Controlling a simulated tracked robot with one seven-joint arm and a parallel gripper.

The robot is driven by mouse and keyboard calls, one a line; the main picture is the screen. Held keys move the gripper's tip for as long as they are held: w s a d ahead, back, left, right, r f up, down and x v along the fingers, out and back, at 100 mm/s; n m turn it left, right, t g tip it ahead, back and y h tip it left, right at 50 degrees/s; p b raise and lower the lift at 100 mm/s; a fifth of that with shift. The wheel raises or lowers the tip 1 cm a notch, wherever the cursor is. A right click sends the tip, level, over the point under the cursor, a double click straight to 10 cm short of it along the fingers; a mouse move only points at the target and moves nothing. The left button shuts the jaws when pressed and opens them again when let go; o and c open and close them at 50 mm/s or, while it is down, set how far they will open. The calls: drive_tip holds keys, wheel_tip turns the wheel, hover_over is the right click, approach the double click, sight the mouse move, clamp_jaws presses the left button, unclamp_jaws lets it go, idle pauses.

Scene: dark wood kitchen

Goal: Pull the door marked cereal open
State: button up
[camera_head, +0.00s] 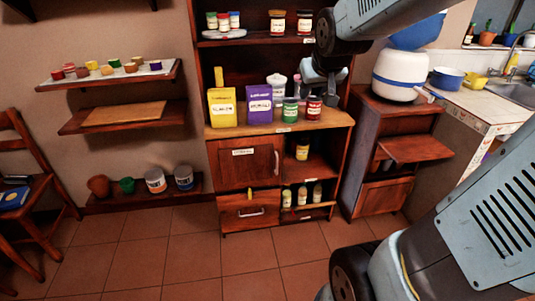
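A wooden cabinet door (238,168) with a small white label (243,152) is at the middle left of the tall wooden cupboard. The label's print is too small to read surely. The door appears shut, with a thin upright metal handle (277,163) near its right edge. My gripper (326,76) hangs above and to the right of the door, over the counter's right part, near the jars there. It is apart from the door. The view is too small to show whether its fingers are open or shut, and I see nothing clearly held.
A yellow box (221,108), a purple box (260,105) and several jars stand on the counter (235,131) above the door. A drawer (250,213) with a metal handle lies below it. Open shelves with jars are to its right. The tiled floor (170,245) in front is clear.

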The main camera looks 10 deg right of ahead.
drive_tip(key=w+d+f+n+t, duration=0.1)
drive_tip(key=w+d+f+t, duration=0.1)
drive_tip(key=w+f, duration=1.05)
drive_tip(key=w+d+f+t, duration=0.25)
drive_tip(key=w+f, duration=0.65)
drive_tip(key=w, duration=0.6)
drive_tip(key=n+t+y, duration=0.1)
drive_tip(key=t+y, duration=0.2)
drive_tip(key=t, duration=0.1)
approach(277, 163)
wheel_tip(277, 163, up, 5)
drive_tip(key=d, duration=0.1)
wheel_tip(277, 163, down, 6)
drive_tip(key=s+t, duration=0.1)
drive_tip(key=s, duration=0.2)
drive_tip(key=w, duration=0.4)
drive_tip(key=w+a, duration=0.1)
drive_tip(key=w, duration=0.4)
drive_tip(key=w+a, duration=0.1)
drive_tip(key=w, duration=0.3)
drive_tip(key=shift+w+a+f, duration=0.1)
drive_tip(key=shift+w+f, duration=0.15)
drive_tip(key=shift+f, duration=0.05)
clamp_jaws()
